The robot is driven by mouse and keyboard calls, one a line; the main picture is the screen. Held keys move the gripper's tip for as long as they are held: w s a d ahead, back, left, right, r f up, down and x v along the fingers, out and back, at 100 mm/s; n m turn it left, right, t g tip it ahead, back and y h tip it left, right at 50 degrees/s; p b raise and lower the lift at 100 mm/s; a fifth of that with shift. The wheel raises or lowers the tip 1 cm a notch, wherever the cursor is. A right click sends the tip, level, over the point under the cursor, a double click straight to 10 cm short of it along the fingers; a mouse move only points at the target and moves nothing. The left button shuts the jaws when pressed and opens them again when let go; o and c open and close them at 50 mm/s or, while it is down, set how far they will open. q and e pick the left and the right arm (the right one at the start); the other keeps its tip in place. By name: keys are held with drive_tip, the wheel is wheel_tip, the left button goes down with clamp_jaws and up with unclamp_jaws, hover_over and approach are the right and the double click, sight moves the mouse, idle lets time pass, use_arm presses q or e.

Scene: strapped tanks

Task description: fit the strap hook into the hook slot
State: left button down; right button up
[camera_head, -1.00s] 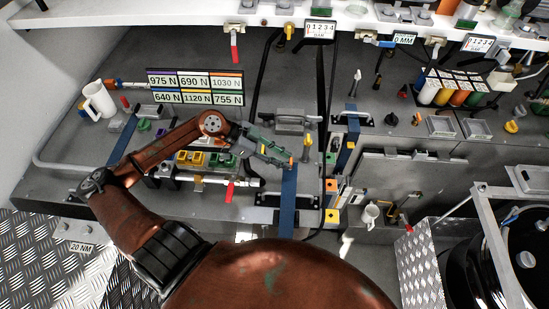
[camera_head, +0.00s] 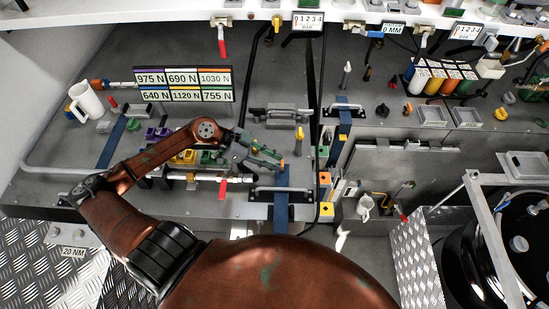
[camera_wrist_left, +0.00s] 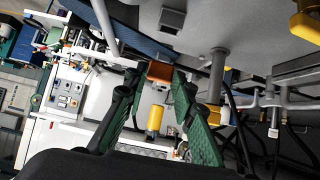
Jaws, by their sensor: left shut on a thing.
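My left gripper (camera_head: 279,164) is shut on a small orange-brown piece, which appears to be the strap hook (camera_wrist_left: 160,72), held between the green fingertips in the left wrist view. A blue strap (camera_head: 282,207) runs from just below the fingertips over the front edge of the bench. The blue strap also shows in the left wrist view (camera_wrist_left: 118,36), leading to the held piece. The held piece looks apart from that block. My right gripper is not in view.
A grey bar handle (camera_head: 282,117) stands behind the gripper, and another bar (camera_head: 280,189) crosses near the strap. Coloured blocks (camera_head: 183,157), a red lever (camera_head: 222,189) and a white mug (camera_head: 87,100) are to the left. A yellow-marked post (camera_head: 326,209) is close right.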

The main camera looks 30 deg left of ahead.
use_arm(q)
drive_tip(key=shift+f, duration=0.45)
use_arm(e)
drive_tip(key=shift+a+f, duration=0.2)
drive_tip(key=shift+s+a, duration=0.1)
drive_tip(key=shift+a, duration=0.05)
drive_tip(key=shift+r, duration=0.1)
use_arm(q)
drive_tip(key=shift+p, duration=0.45)
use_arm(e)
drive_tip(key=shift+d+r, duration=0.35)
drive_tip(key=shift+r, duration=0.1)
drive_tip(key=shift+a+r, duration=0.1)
use_arm(q)
drive_tip(key=shift+p, duration=0.5)
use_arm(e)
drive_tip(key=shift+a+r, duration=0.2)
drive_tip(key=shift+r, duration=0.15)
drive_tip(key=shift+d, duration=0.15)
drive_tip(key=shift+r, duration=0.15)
